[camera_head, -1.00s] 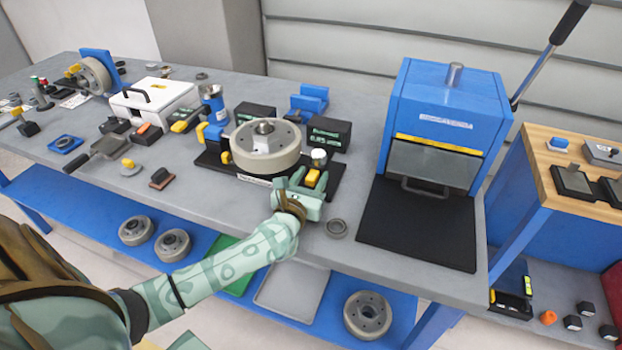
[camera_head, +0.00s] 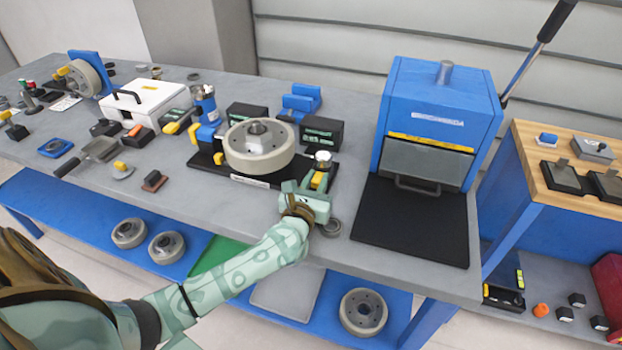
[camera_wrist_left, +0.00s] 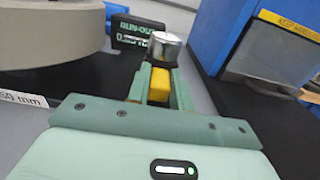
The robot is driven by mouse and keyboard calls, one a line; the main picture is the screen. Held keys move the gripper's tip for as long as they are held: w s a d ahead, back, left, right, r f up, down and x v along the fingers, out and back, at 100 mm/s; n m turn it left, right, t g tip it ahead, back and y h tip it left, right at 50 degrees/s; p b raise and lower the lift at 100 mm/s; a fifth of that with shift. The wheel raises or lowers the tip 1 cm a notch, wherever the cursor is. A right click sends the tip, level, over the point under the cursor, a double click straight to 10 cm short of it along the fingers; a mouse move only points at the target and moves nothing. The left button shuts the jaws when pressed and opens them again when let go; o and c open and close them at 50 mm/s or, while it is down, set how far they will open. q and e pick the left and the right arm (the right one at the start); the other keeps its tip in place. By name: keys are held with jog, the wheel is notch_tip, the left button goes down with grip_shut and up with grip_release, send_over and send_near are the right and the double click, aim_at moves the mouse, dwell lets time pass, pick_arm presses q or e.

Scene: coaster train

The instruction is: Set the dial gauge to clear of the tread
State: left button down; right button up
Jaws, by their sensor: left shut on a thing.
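The dial gauge has a silver round top (camera_head: 323,157) and a yellow block (camera_head: 318,180) below it, at the right end of a black fixture base (camera_head: 237,181). My left gripper (camera_head: 314,183) is shut on the yellow block. In the left wrist view the yellow block (camera_wrist_left: 159,84) sits between the two green fingers, with the silver top (camera_wrist_left: 166,48) just beyond. A grey wheel (camera_head: 259,160) lies on the fixture, left of the gauge. I cannot tell whether the gauge tip touches its tread. My right gripper is not in view.
A dark run-out display (camera_head: 322,131) stands behind the gauge. A blue press (camera_head: 440,105) with a black mat (camera_head: 410,222) is to the right. A small grey ring (camera_head: 331,228) lies close to my left wrist. Several tools and boxes fill the bench's left side.

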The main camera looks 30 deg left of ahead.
pick_arm(q)
jog(key=c, duration=1.5)
grip_release()
jog(key=shift+d, duration=0.2)
jog(key=shift+o, duration=1.3)
jog(key=shift+d, duration=0.15)
jog(key=shift+s, duration=0.25)
jog(key=p+v, duration=0.1)
jog(key=v, duration=1.4)
jog(key=shift+s, duration=0.4)
